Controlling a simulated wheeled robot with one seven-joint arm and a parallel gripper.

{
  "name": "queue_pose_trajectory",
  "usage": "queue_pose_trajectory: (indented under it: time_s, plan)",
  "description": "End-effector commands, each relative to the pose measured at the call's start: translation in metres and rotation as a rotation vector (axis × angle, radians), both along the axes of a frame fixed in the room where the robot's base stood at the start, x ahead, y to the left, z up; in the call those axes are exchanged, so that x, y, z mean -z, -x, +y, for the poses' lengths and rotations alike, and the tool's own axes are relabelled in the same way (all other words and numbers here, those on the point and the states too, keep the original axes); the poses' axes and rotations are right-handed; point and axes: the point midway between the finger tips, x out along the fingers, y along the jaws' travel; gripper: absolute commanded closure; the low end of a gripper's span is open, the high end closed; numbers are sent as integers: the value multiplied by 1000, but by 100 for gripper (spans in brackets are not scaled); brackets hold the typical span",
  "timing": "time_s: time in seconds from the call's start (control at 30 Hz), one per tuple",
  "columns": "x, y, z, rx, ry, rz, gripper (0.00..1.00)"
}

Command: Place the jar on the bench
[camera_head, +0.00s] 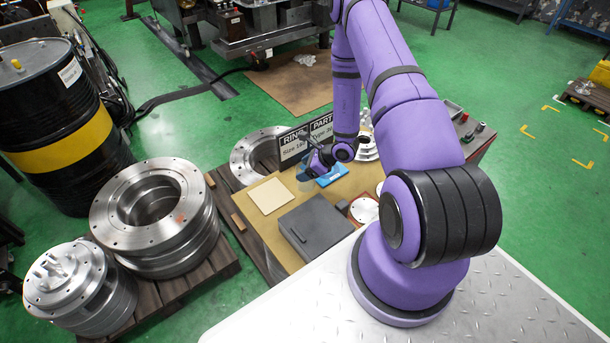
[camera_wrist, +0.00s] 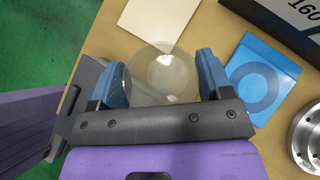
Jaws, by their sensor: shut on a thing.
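The jar (camera_wrist: 163,68) is clear and see-through, seen from above in the wrist view between two blue finger pads. My gripper (camera_wrist: 165,78) is shut on it. In the head view, my gripper (camera_head: 314,165) is over the tan bench (camera_head: 262,226), and the jar (camera_head: 304,182) shows faintly below it, partly hidden. The bench top (camera_wrist: 208,22) lies under the jar in the wrist view. I cannot tell whether the jar touches the bench or hangs just above it.
A cream square plate (camera_head: 269,195) lies left of the jar. A blue piece with a ring mark (camera_wrist: 262,82) is to its right. A dark grey case (camera_head: 315,229) sits nearer. A lettered sign (camera_head: 296,146) stands behind. Bare bench shows around the cream plate.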

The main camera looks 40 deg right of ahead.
Motion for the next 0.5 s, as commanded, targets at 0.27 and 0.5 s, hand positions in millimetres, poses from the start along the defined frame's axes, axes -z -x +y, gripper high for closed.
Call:
queue_pose_trajectory:
  time_s: [0.27, 0.5]
  plan:
    - [-11, 0, 0, -1, -1, 0, 58]
    - [-35, -21, 5, 19, 2, -5, 58]
